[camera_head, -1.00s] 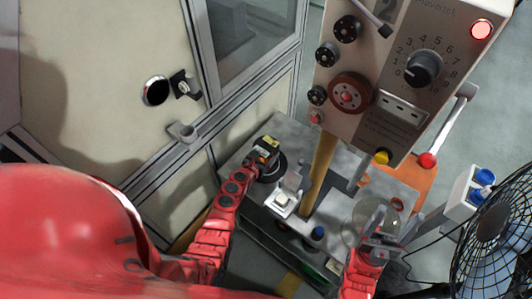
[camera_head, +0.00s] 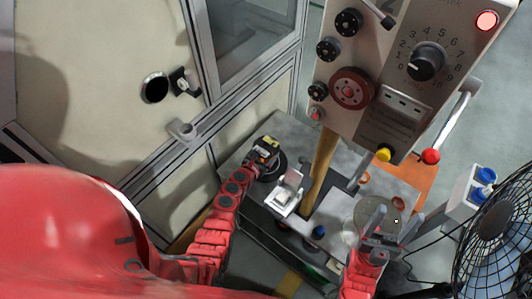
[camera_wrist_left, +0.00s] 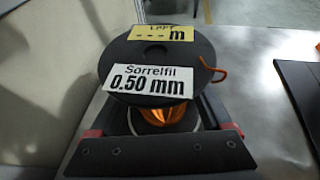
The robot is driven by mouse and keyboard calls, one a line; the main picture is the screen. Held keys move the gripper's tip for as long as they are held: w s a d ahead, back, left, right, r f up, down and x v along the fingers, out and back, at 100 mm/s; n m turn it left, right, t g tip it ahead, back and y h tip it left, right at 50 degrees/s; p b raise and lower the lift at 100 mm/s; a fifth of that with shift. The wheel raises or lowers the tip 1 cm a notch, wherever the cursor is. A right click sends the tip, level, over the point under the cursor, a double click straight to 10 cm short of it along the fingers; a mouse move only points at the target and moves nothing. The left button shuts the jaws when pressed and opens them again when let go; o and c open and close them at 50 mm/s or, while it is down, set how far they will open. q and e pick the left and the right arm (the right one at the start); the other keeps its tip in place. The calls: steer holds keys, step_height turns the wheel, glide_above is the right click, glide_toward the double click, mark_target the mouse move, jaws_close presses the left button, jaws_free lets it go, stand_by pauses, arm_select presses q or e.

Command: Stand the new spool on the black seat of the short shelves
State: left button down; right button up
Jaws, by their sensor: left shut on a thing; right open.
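The new spool (camera_head: 266,148) stands about upright at the back left of the short shelves' grey top (camera_head: 291,133). It has black flanges, copper wire and a yellow and white label. In the left wrist view the spool (camera_wrist_left: 152,58) is between my fingers, its label reading "Sorrelfil 0.50 mm". My left gripper (camera_head: 257,163) is shut on it below the top flange. A round black shape (camera_head: 273,171) shows under the spool; I cannot tell whether it is the black seat or the lower flange, nor whether they touch. My right gripper (camera_head: 382,228) is open and empty at the right.
A machine panel (camera_head: 395,75) with knobs and a red lamp overhangs the shelves. A small white-and-grey fixture (camera_head: 286,191) stands just right of the spool. A clear round disc (camera_head: 366,211) is by my right gripper. A black fan (camera_head: 497,235) stands at the far right.

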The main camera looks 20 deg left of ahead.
arm_select(q)
steer(key=shift+w, duration=0.1)
jaws_free()
steer(key=shift+f, duration=0.1)
steer(key=p+v, duration=0.3)
steer(key=v, duration=0.6)
steer(key=shift+s, duration=0.2)
steer(key=v, duration=0.8)
steer(key=shift+s, duration=0.2)
